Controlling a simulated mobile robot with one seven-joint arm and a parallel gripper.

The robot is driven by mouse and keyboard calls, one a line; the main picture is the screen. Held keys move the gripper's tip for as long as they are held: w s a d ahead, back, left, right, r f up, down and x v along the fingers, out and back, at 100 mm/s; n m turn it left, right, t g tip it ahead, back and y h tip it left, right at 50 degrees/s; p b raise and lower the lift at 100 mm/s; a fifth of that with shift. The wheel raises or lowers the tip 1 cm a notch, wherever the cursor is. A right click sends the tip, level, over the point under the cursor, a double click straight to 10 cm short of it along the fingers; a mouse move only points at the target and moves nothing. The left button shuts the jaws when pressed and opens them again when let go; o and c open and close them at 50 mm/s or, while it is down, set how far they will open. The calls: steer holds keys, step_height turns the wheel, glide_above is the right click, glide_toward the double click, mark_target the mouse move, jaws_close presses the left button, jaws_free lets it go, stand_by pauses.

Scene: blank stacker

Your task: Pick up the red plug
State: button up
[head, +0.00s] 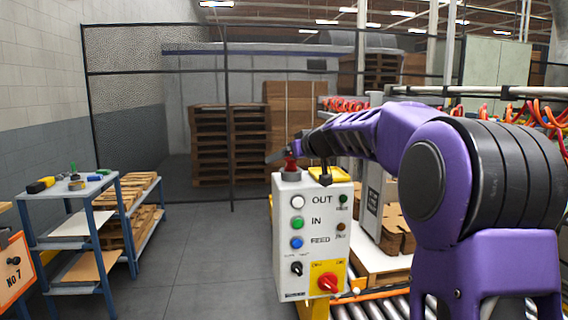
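A small red plug-like piece (290,163) stands upright on the top left of the grey control box (285,215). Its base sits on a dark round fitting. My gripper (299,162) is at the end of my purple arm, just above the box top and close to the red piece. A dark finger-like part shows left of the red piece, and another dark part shows to its right. The gripper is small and dark here, so its opening and any contact with the red piece cannot be made out.
The box front has buttons and a red rotary switch (328,283) on a yellow plate. A roller conveyor (370,311) runs below right. A blue-legged workbench (75,190) with small items stands left. The floor (195,270) between is clear. Pallets stand behind a mesh fence.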

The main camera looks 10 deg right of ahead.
steer(key=shift+w, duration=0.15)
jaws_close()
stand_by(0.4)
